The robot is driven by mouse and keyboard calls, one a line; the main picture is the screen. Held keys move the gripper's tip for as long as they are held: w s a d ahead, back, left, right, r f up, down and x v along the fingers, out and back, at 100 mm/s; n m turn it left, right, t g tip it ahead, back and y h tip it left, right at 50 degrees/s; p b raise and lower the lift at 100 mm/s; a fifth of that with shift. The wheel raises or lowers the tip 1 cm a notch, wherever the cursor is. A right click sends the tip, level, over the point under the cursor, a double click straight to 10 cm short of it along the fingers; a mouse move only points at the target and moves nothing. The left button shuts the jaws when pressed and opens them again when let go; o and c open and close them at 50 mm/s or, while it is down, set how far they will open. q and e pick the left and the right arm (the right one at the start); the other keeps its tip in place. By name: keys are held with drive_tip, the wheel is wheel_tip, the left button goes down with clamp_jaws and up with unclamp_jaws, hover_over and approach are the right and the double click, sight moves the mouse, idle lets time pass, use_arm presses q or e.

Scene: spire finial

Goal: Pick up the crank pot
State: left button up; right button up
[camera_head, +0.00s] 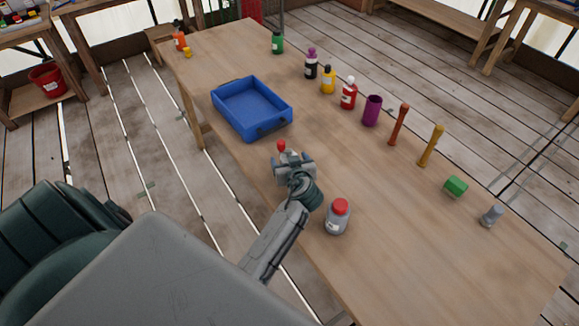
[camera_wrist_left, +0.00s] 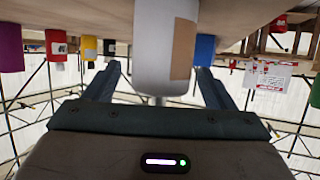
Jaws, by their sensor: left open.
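A pale grey pot with a tan label (camera_wrist_left: 167,45), which I take to be the crank pot, stands between my left gripper's fingers in the left wrist view, where the scene appears upside down. A thin stem shows at its top. In the head view a red knob (camera_head: 282,146) shows just beyond my left gripper (camera_head: 292,160), apparently part of this pot; most of the pot's body is hidden by the gripper. My left gripper is open, with a finger on each side of the pot; contact cannot be told. My right gripper is not in view.
A grey jar with a red lid (camera_head: 338,217) stands close to my left wrist. A blue tray (camera_head: 283,115) lies beyond the gripper. Several bottles, a purple cup (camera_head: 372,111) and a green block (camera_head: 456,186) line the table's far side. The middle of the table (camera_head: 390,200) is clear.

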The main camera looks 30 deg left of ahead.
use_arm(q)
drive_tip(key=x, duration=0.2)
drive_tip(key=shift+w+a+f, duration=0.2)
drive_tip(key=shift+a, duration=0.1)
drive_tip(key=shift+d+r, duration=0.1)
drive_tip(key=c, duration=1.1)
